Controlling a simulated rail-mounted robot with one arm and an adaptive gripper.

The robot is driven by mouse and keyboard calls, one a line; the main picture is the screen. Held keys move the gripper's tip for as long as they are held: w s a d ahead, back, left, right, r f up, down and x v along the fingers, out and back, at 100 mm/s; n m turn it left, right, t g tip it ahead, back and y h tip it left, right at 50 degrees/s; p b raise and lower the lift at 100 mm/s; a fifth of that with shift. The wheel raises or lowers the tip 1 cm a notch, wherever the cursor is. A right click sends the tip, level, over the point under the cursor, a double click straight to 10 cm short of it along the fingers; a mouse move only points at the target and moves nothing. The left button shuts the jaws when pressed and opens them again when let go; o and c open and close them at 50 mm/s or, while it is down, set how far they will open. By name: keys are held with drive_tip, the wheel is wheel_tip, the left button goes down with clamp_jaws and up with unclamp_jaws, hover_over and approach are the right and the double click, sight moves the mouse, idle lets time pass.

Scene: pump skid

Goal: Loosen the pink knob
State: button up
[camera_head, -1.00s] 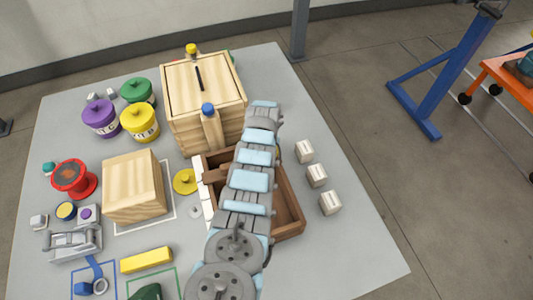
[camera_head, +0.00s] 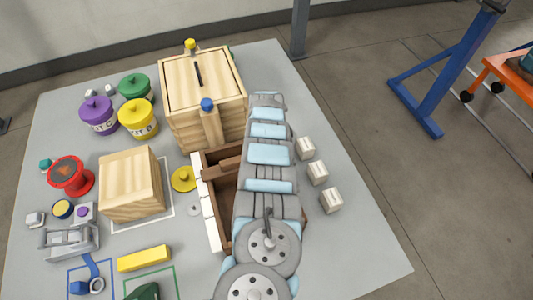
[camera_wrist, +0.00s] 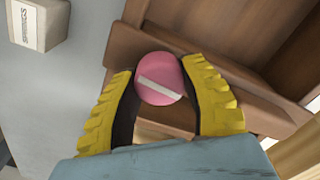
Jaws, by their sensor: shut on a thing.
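The pink knob (camera_wrist: 160,80) is round with a white stripe across its face, which runs slightly tilted. It sits against a brown wooden part (camera_wrist: 150,45) in the wrist view. My gripper (camera_wrist: 158,76) has its two yellow-ribbed fingers on either side of the knob and is shut on it. In the head view, my arm covers both the knob and the gripper. The brown open wooden box (camera_head: 224,207) shows there partly, left of my arm.
A large pale wooden box (camera_head: 202,85) with a blue-topped post (camera_head: 209,122) stands at the back. Several canisters, a wooden block (camera_head: 131,185) and a yellow bar (camera_head: 144,258) lie to the left. Small white cubes (camera_head: 317,173) stand right of my arm.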

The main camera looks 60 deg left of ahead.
drive_tip(key=shift+f+n+b, duration=0.15)
drive_tip(key=shift+n+b, duration=0.15)
drive_tip(key=shift+n, duration=0.3)
drive_tip(key=o, duration=1.3)
drive_tip(key=shift+c, duration=0.2)
drive_tip(key=shift+r, duration=0.2)
wheel_tip(320, 180, up, 12)
drive_tip(key=shift+f, duration=0.1)
